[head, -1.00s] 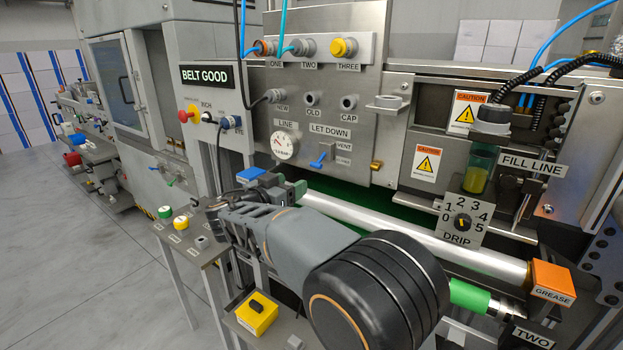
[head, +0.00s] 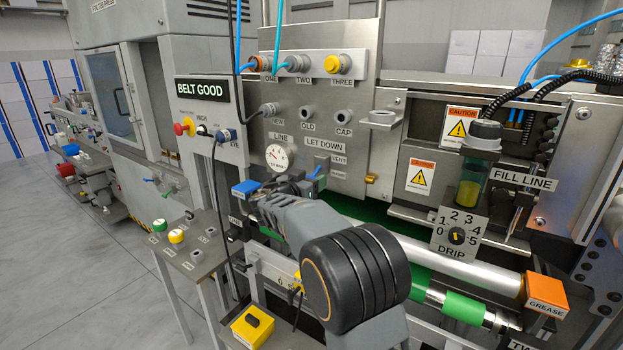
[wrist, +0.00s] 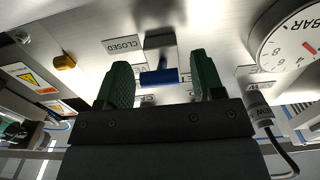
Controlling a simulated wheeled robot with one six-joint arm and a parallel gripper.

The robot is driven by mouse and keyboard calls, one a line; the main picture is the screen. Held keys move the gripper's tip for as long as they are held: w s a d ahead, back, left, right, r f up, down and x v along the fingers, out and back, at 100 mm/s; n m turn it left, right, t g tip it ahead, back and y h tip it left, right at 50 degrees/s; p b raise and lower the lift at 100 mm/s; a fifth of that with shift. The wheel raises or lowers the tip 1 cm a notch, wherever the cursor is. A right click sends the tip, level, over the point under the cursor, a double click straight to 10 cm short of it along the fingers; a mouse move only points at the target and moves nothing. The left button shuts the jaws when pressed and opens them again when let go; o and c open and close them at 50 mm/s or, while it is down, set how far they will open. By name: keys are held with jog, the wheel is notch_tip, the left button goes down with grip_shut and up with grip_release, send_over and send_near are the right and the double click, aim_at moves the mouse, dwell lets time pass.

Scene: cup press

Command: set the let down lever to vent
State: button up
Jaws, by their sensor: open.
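The let down lever is a small blue handle (head: 317,171) on the grey panel, below the LET DOWN label (head: 324,145). The VENT label (head: 339,159) is just right of it. In the wrist view the blue handle (wrist: 158,77) sits on a grey mount between my two dark green fingers, with gaps on both sides. My gripper (wrist: 160,70) is open around the lever and holds nothing. A CLOSED label (wrist: 122,45) shows upside down near the mount; another label beside the lever is partly hidden by the left finger. In the head view my arm hides most of my gripper.
The round pressure gauge (head: 278,157) is left of the lever and close to the right finger in the wrist view. A brass fitting (wrist: 64,62) juts out on the other side. Hose ports are above, and a silver roller (head: 470,271) runs below right.

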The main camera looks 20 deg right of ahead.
jog(key=shift+w+d, duration=0.1)
jog(key=shift+d, duration=0.05)
jog(key=c, duration=0.9)
jog(key=shift+c, duration=0.2)
